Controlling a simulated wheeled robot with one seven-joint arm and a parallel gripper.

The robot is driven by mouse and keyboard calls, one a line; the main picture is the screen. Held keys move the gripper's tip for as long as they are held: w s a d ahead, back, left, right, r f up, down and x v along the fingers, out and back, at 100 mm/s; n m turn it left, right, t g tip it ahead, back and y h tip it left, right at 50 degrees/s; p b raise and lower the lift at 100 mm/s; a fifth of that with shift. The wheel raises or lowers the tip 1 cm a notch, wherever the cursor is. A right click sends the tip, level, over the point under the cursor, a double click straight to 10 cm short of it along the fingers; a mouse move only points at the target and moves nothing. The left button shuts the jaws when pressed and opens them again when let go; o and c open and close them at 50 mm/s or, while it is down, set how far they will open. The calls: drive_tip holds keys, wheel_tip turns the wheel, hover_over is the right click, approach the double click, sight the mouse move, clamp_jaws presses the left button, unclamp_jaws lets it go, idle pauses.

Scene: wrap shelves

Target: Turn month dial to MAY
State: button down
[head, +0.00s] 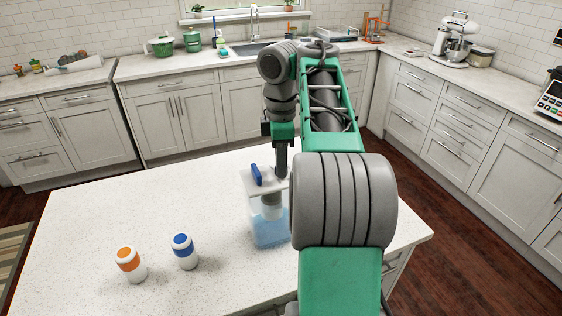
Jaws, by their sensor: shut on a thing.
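A small device stands on the white island counter. It has a white plate (247,185) with a dark blue piece (256,174) on top, a pale cylinder (270,210) below, and a translucent light blue base (270,231). My gripper (281,172) reaches straight down at the top of this device and is shut on it. Its fingertips are small and partly hidden, so the exact part held cannot be told. My arm covers the device's right side. No month dial or lettering, MAY included, can be made out.
A white jar with an orange band (129,262) and one with a blue band (184,251) stand front left on the island counter (95,215). The counter between them and its left edge is clear. A sink (262,48) and a stand mixer (455,38) are on the back counters.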

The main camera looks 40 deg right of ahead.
drive_tip(key=shift+m, duration=0.3)
drive_tip(key=m+b, duration=0.1)
drive_tip(key=m, duration=1.3)
drive_tip(key=shift+b, duration=0.3)
drive_tip(key=m, duration=0.5)
drive_tip(key=shift+d, duration=0.1)
